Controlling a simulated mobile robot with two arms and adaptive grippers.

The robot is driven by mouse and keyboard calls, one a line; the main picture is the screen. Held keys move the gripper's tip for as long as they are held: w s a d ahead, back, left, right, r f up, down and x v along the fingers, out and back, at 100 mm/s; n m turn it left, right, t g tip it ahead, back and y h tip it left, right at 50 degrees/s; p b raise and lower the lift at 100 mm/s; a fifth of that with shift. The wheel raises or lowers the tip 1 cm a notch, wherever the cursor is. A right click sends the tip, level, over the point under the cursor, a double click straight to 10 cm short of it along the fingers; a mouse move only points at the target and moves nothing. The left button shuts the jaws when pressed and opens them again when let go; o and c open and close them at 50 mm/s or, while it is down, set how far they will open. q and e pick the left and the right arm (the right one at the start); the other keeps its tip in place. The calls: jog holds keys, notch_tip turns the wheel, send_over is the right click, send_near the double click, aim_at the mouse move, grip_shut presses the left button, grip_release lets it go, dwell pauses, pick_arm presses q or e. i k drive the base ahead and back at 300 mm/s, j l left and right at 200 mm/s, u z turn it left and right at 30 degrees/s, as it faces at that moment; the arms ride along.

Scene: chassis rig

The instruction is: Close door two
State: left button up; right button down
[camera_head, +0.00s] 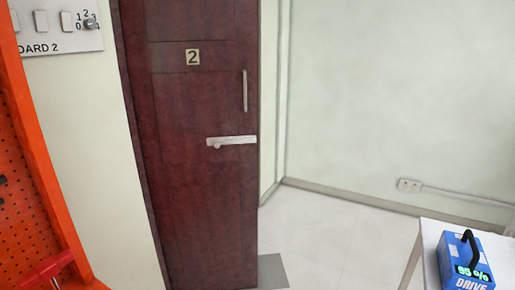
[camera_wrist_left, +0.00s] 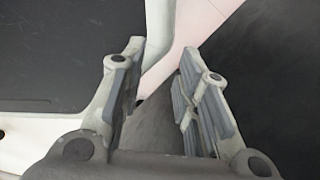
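Door two (camera_head: 195,110) is a dark red-brown panel door in the middle of the head view. It bears a small plate with a 2 (camera_head: 193,57). A silver lever handle (camera_head: 232,141) and a vertical pull bar (camera_head: 245,90) sit near its right edge. That right edge stands free, with floor and a pale wall showing beyond it, so the door looks open. My left gripper (camera_wrist_left: 160,78) shows only in the left wrist view, with its fingers apart and no object gripped. Its distance from the door cannot be told. My right gripper is in neither view.
An orange pegboard (camera_head: 25,165) stands close at the left. A switch board (camera_head: 60,25) is on the wall above it. A white table (camera_head: 430,235) at the lower right holds a blue drive box (camera_head: 463,258). A grey mat (camera_head: 272,270) lies by the door's foot. Floor right of the door is clear.

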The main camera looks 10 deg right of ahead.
aim_at(192, 65)
jog(key=i+l+z, duration=0.1)
jog(key=i+l, duration=0.7)
